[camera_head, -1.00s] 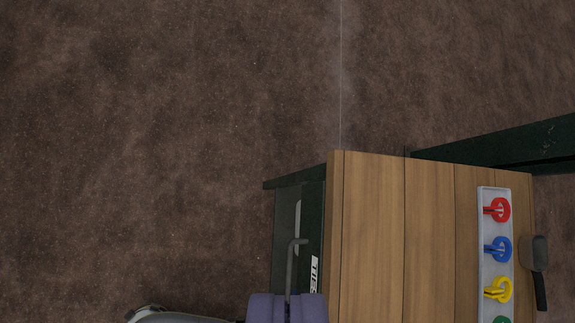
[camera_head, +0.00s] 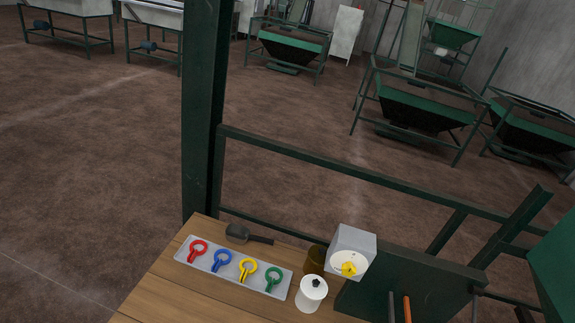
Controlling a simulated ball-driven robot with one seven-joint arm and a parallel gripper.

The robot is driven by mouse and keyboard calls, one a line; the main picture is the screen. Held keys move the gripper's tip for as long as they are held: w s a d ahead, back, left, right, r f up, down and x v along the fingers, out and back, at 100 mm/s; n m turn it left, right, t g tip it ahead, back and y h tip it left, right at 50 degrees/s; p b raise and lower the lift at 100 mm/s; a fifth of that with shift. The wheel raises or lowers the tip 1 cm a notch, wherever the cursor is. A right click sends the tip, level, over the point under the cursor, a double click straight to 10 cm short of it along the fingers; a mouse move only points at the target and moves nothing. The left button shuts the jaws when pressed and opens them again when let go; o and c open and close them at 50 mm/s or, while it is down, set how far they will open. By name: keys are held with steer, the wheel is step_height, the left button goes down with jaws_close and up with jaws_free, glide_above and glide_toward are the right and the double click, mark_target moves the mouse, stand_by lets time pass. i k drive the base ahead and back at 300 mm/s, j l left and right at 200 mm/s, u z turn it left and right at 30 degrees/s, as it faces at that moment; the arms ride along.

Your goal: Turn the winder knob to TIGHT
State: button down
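A grey box (camera_head: 353,247) stands at the right end of the wooden bench, beside a dark green panel. Its front carries a pale round dial (camera_head: 339,261) with a yellow knob (camera_head: 349,269) on it, which looks like the winder knob. The knob is too small to read its setting or any TIGHT mark. My gripper is not in view, and nothing of mine is seen touching the knob.
On the wooden bench (camera_head: 172,289) lie a tray (camera_head: 185,257) with red, blue, yellow and green ring-handled pieces, a dark scoop (camera_head: 238,232), a white lidded jar (camera_head: 311,294) and a brown pot (camera_head: 315,260). A green post (camera_head: 203,110) and rail (camera_head: 300,154) stand behind.

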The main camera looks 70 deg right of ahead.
mark_target(347, 271)
steer(key=z, duration=2)
steer(key=k+j+z, duration=0.3)
steer(key=k, duration=0.3)
steer(key=k+l+z, duration=0.1)
steer(key=k+z, duration=0.25)
steer(key=k, duration=0.25)
